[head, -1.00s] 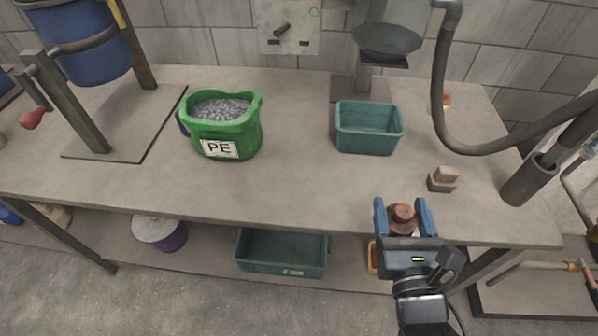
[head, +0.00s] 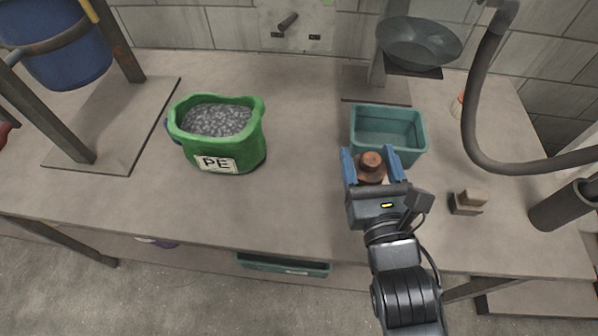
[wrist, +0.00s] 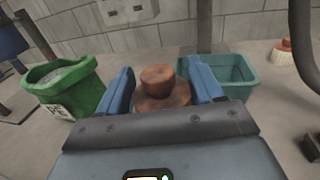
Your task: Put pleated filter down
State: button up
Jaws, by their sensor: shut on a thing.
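My gripper (head: 371,166) has blue fingers and is shut on a round reddish-brown piece with a knob on top, which I take as the pleated filter (head: 371,160). In the wrist view the filter (wrist: 158,88) sits between the two fingers; its lower part is hidden by the gripper. The gripper is over the workbench (head: 290,205), just in front of the teal bin. I cannot tell whether the filter touches the bench.
The teal bin (head: 420,150) stands right behind the gripper. A green PE sack (head: 250,150) of grey pellets is to the left. A small block (head: 467,201) and a dark hose (head: 474,120) are to the right. Bare bench lies between sack and gripper.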

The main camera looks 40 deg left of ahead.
jog(key=shift+s+a+f+b, duration=0.6)
jog(key=shift+a+f+b, duration=0.8)
jog(key=shift+a+f, duration=0.45)
jog(key=shift+s+a+f+b, duration=0.55)
jog(key=shift+a+f+b, duration=0.9)
jog(key=shift+a+f, duration=0.4)
jog(key=shift+s+a+f+b, duration=0.6)
jog(key=shift+a+f+b, duration=0.8)
jog(key=shift+a+f, duration=0.4)
jog(key=shift+a, duration=0.1)
jog(key=o, duration=1.1)
jog(key=shift+f, duration=0.1)
jog(key=shift+o, duration=0.2)
